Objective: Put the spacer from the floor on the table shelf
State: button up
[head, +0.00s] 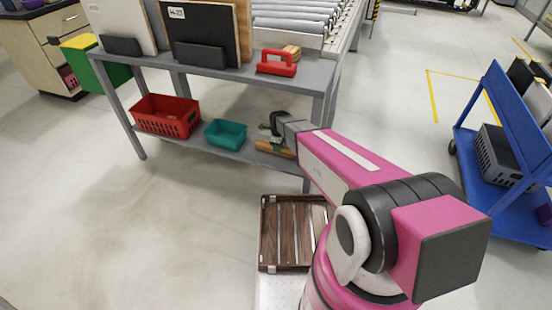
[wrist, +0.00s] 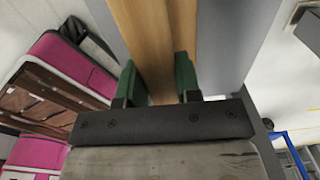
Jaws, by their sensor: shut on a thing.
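The spacer, a light wooden bar (head: 275,149), is at the right end of the table's lower shelf (head: 240,148), near its front edge. It also shows in the wrist view (wrist: 155,35), running away between the green fingers. My gripper (head: 276,139) reaches in under the table top and is shut on the spacer, with one finger on each side in the wrist view (wrist: 158,80). I cannot tell whether the spacer touches the shelf board. My forearm hides part of the shelf's right end.
A red basket (head: 166,116) and a teal bin (head: 226,133) stand on the lower shelf to the left. The table top (head: 215,69) overhangs it, with a leg at right. A slatted brown crate (head: 290,232) is before me. A blue cart (head: 500,170) stands right.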

aim_at(276, 161)
jog(key=shift+s+a+f, duration=0.3)
jog(key=shift+s+f, duration=0.1)
jog(key=shift+s, duration=0.25)
jog(key=shift+s+a+f, duration=0.3)
jog(key=shift+s+f, duration=0.1)
jog(key=shift+s, duration=0.2)
jog(key=shift+f, duration=2)
jog(key=shift+f, duration=0.15)
jog(key=o, duration=0.7)
jog(key=shift+o, duration=0.2)
notch_tip(276, 161, up, 12)
